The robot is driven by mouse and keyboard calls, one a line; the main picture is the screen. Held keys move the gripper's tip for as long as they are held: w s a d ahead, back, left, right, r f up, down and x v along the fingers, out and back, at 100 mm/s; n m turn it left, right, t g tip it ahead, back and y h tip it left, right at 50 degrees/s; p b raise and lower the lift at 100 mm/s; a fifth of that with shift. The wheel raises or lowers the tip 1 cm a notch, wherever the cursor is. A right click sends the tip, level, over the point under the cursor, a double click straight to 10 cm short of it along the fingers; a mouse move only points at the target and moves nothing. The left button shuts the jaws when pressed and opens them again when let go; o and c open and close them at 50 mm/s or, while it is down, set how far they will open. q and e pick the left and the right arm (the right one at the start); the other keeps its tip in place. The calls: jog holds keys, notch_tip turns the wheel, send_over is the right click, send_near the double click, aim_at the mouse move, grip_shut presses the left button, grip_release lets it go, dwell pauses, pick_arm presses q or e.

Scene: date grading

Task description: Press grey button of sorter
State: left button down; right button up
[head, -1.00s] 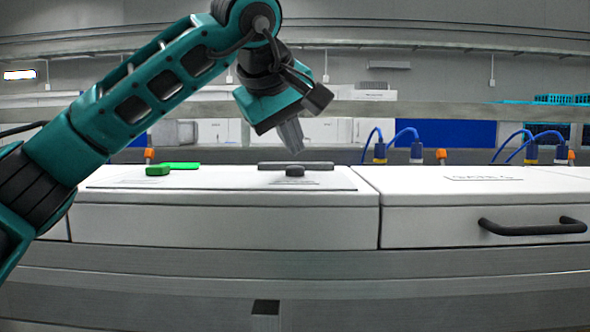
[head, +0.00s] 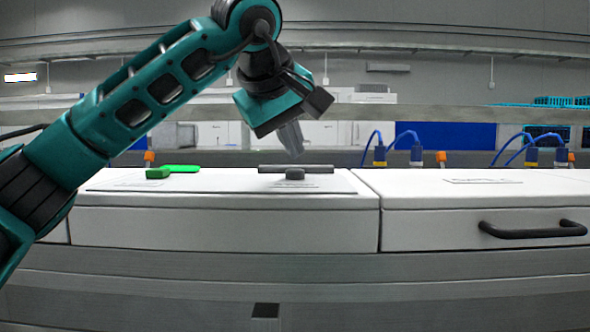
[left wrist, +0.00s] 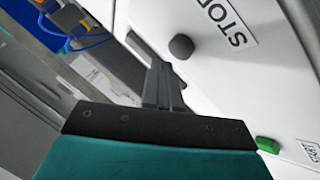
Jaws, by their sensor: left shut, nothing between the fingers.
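The grey button (head: 295,174) is a dark round knob on the white top of the sorter (head: 230,222), in front of a dark grey bar (head: 296,168). In the left wrist view the grey button (left wrist: 181,47) sits beside a label reading STOP. My left gripper (head: 294,153) is shut and empty, pointing down above the bar and button, apart from the button in the head view. In the left wrist view its fingers (left wrist: 160,72) show just left of and below the button. My right gripper is in neither view.
A green button (head: 157,173) with a green bar behind it lies to the left, labelled START in the wrist view. A cabinet with a black handle (head: 532,229) stands at the right. Blue cables with yellow plugs (head: 380,156) rise behind the sorter.

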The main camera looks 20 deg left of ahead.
aim_at(292, 170)
pick_arm(q)
jog(key=shift+f, duration=0.15)
dwell(0.7)
jog(key=shift+f, duration=0.3)
jog(key=shift+f+b, duration=0.3)
jog(key=shift+f, duration=0.2)
dwell(0.8)
jog(key=shift+r, duration=0.15)
jog(key=shift+r+p, duration=0.8)
jog(key=shift+p, duration=0.2)
notch_tip(292, 170, up, 3)
jog(key=p, duration=0.3)
jog(key=shift+r+p, duration=0.55)
jog(key=shift+r, duration=0.5)
